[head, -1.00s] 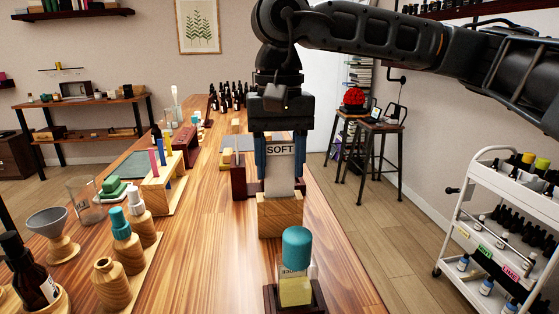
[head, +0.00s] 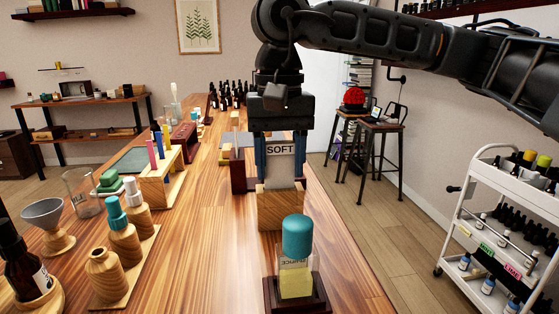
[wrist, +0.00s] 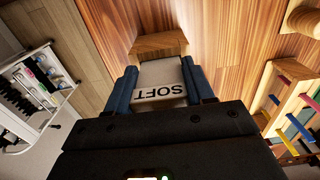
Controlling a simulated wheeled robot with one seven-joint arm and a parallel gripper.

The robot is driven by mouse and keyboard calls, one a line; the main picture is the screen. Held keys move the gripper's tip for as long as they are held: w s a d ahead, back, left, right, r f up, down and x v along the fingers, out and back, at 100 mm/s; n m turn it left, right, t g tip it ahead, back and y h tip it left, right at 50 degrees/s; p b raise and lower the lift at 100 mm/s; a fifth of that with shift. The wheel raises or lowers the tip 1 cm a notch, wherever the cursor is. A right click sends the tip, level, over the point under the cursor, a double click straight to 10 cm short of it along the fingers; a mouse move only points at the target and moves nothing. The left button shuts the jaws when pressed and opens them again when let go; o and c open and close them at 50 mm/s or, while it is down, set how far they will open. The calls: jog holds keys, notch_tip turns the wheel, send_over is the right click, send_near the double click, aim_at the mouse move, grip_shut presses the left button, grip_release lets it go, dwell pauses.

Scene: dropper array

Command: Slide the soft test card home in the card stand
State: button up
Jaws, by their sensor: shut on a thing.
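My gripper (head: 280,168) is shut on the pale soft test card, with a blue finger at each side of it. The card (head: 279,172) is upright and has a dark-edged "SOFT" label near its top. Its lower end meets the top of the wooden card stand (head: 281,210), a light block on the bench directly below the gripper. In the wrist view the card (wrist: 160,75) runs between the fingers to the stand (wrist: 158,44). How deep its lower edge sits in the slot is hidden.
A teal-capped bottle (head: 297,240) in a dark base stands in front of the card stand. Wooden bottles (head: 125,240), a funnel (head: 45,215) and a rack of coloured sticks (head: 160,180) are at left. Bench between them is clear.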

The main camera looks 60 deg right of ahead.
jog(key=shift+f, duration=0.3)
jog(key=o, duration=1.1)
jog(key=shift+c, duration=0.2)
jog(key=shift+r, duration=0.1)
notch_tip(320, 180, up, 8)
jog(key=shift+f, duration=0.15)
jog(key=shift+a, duration=0.1)
